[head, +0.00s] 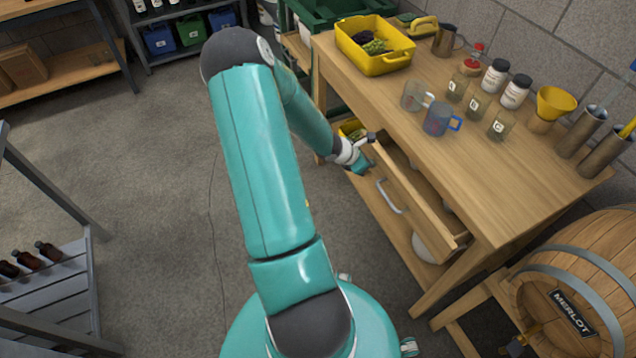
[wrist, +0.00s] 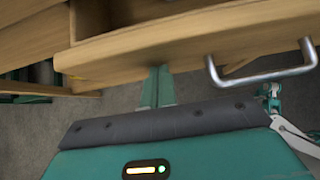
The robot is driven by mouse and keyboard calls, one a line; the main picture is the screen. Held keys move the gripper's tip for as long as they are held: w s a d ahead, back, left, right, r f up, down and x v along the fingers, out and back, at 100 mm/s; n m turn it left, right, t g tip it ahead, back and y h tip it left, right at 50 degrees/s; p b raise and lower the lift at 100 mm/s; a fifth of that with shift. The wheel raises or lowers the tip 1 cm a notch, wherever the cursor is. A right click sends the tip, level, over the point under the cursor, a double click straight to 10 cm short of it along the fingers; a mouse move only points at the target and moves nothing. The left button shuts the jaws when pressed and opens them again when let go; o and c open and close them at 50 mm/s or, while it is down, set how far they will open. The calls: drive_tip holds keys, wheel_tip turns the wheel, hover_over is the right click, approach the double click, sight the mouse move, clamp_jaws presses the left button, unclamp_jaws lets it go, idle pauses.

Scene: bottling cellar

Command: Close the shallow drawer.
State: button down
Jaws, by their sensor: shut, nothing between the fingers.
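The shallow drawer (head: 425,212) is in the side of the wooden workbench and stands partly pulled out, with its inside showing. Its metal handle (head: 389,199) is on the front panel. My gripper (head: 366,166) is at the left end of the drawer front, beside the handle and not on it. In the wrist view, the drawer front (wrist: 190,44) spans the top, with the handle (wrist: 262,76) to the right. My closed, empty fingers (wrist: 157,86) point at the front's lower edge; I cannot tell whether they touch it.
The workbench top (head: 480,185) holds a yellow crate (head: 385,65), mugs, jars, bottles and a yellow funnel (head: 553,103). A lower shelf (head: 395,225) lies under the drawer. A barrel (head: 585,270) stands at the lower right. The floor (head: 150,170) to the left is open.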

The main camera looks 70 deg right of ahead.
sight(376, 156)
drive_tip(key=s+d, duration=0.2)
drive_tip(key=d, duration=0.1)
drive_tip(key=s+d, duration=0.3)
drive_tip(key=shift+s, duration=0.1)
drive_tip(key=shift+s+d, duration=0.15)
drive_tip(key=shift+s, duration=0.05)
drive_tip(key=shift+s+d+r, duration=0.1)
drive_tip(key=shift+s+r, duration=0.05)
drive_tip(key=shift+s, duration=0.05)
drive_tip(key=shift+w, duration=0.2)
drive_tip(key=w+a, duration=0.3)
drive_tip(key=shift+w+a, duration=0.25)
drive_tip(key=shift+a, duration=0.05)
drive_tip(key=v, duration=0.9)
drive_tip(key=shift+r, duration=0.2)
drive_tip(key=shift+w+a, duration=0.15)
